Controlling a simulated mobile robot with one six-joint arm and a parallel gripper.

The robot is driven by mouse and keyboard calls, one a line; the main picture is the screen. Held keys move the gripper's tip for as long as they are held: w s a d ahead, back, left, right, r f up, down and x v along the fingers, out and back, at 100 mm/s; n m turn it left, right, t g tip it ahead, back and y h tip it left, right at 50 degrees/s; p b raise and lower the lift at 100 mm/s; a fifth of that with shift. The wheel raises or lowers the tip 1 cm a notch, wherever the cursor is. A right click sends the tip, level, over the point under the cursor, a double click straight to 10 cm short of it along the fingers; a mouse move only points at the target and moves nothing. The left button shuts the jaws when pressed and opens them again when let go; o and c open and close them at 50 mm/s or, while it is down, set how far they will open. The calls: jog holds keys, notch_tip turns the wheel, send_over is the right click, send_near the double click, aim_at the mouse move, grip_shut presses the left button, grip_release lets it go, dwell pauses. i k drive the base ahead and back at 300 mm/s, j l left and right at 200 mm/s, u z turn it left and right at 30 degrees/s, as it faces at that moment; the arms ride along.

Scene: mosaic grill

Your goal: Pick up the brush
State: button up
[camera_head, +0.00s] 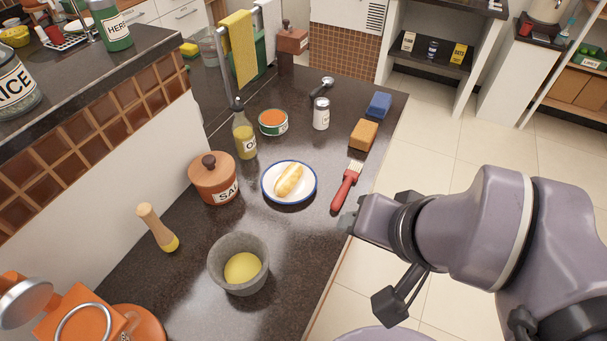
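The brush (345,188) has a red handle and pale bristles. It lies on the dark countertop (300,231) near its right edge, with the bristles pointing toward the back and the handle end toward the front. My gripper (346,222) is at the counter's right edge, just in front of and slightly right of the handle end. The fingertips are small and partly hidden by the gripper body, so I cannot tell how far apart they are. The brush rests on the counter, and I see no grip on it.
A plate (272,196) with a bread roll stands left of the brush. An orange-brown block (363,135) and a blue block (378,105) lie behind it. A grey bowl (222,262), salt pot (212,182), oil bottle (245,143), open can (273,126) and shaker (321,116) stand further left.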

aim_at(350, 176)
jog(key=i+l+u, duration=0.15)
jog(key=u, duration=0.3)
jog(key=i+l+u, duration=0.1)
jog(key=l+u, duration=0.25)
jog(key=u, duration=0.15)
jog(key=l+u, duration=0.3)
jog(key=u, duration=0.15)
